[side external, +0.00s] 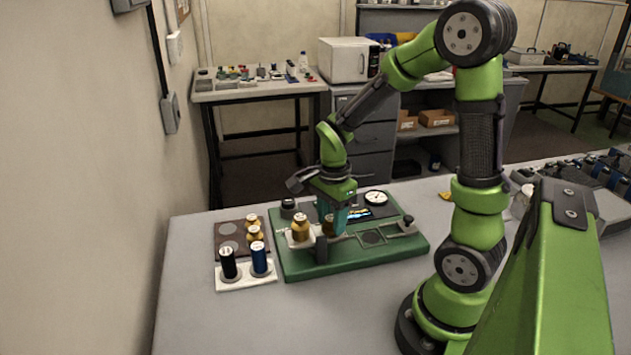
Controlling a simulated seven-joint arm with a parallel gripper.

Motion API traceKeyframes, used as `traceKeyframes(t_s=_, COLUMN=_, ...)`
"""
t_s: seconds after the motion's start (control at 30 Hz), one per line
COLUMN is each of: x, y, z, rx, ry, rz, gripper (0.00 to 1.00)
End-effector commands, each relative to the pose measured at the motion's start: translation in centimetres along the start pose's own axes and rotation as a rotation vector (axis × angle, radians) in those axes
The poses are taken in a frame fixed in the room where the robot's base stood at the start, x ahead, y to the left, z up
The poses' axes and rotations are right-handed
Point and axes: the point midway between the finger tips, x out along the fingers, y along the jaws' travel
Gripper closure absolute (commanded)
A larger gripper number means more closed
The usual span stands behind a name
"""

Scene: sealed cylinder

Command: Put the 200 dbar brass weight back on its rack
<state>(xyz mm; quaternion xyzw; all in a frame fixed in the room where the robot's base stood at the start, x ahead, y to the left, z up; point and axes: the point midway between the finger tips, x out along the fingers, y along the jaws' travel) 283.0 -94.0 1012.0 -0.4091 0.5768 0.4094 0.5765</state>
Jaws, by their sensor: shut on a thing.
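My gripper (335,217) points down over the green base of the apparatus (345,262). It is shut on a brass weight (327,226), which the fingers partly hide. I cannot read its marking. The weight rack looks to be the dark brown board (220,252) left of the green base. Several smaller brass weights stand along its right side, and pale round spots show on its left.
A white stand (234,285) in front of the board holds a black cylinder (228,262) and a blue cylinder (259,257). A dial gauge (376,197) and a dark post (320,249) rise from the green base. Bare grey bench (240,325) lies in front.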

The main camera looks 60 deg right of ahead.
Motion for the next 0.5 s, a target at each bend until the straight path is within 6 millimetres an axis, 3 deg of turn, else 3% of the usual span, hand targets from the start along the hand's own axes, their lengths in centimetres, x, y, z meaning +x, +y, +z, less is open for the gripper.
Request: traceKeyframes(t_s=0.5, x=-8.7, y=-0.1, z=0.1, rx=-0.006, ry=0.000, rz=-0.004, gripper=0.96)
